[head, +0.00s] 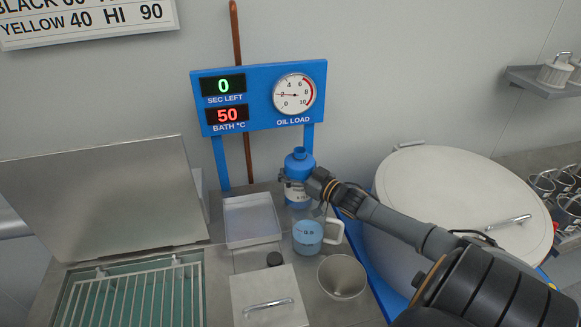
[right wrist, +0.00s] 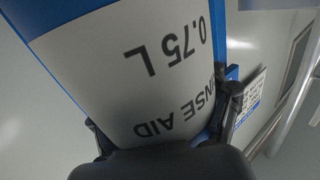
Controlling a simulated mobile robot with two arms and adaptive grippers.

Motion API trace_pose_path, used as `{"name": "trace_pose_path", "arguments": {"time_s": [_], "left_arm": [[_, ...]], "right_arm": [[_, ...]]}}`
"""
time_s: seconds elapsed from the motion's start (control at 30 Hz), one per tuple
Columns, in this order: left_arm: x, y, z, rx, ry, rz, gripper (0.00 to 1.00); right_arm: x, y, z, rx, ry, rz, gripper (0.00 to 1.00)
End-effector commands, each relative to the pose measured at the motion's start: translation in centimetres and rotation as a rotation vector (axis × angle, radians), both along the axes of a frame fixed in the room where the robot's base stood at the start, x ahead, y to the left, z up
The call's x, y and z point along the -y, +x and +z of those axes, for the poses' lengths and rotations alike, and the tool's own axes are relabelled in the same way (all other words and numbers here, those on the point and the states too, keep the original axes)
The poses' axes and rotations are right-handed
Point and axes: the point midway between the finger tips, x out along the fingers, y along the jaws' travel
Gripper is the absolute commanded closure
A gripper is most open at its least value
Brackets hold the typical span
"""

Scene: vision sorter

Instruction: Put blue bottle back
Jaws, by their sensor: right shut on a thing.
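The blue bottle (head: 299,164) is upright at the back of the steel counter, in front of the blue gauge stand. My right gripper (head: 302,184) is shut around its middle. In the right wrist view the bottle (right wrist: 130,70) fills most of the picture, with a white label reading "0.75 L" and "RINSE AID" partly covered. The gripper's fingers (right wrist: 160,125) lie on both sides of it. I cannot tell whether the bottle's base touches the counter. My left gripper is not in view.
A jug of blue liquid (head: 308,236) stands just in front of the bottle. A shallow tray (head: 232,241) is to the left, a metal cup (head: 342,277) in front. A large round lid (head: 440,190) is at right.

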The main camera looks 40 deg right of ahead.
Motion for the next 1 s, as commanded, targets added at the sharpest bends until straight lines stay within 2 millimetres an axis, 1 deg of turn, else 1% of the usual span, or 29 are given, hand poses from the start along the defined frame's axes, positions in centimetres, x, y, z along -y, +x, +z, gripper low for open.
{"name": "trace_pose_path", "arguments": {"time_s": [0.3, 0.33, 0.37, 0.4, 0.47, 0.8, 0.87, 1.0], "left_arm": [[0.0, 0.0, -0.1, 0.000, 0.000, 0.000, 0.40], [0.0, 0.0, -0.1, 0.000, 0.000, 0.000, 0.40], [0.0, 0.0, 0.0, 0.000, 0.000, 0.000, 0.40], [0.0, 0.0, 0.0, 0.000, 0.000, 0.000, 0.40], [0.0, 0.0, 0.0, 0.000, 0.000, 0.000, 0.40], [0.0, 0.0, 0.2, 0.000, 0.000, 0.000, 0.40], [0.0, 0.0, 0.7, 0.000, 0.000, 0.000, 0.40], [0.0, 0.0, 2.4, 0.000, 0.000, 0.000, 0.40]], "right_arm": [[0.0, 0.1, 0.0, 0.005, -0.002, 0.001, 0.94], [0.0, 0.0, -0.3, 0.000, -0.001, 0.000, 0.27], [0.0, 0.0, -0.2, 0.000, -0.001, 0.000, 0.21], [0.0, 0.0, -0.2, 0.000, -0.001, 0.000, 0.13], [0.0, 0.0, -0.2, 0.000, -0.001, 0.000, 0.00], [0.0, -0.1, -0.1, -0.001, -0.001, 0.000, 0.00], [0.1, -0.5, 0.0, -0.002, 0.000, -0.001, 0.00], [0.2, -2.3, 0.3, -0.005, 0.002, -0.001, 0.00]]}}
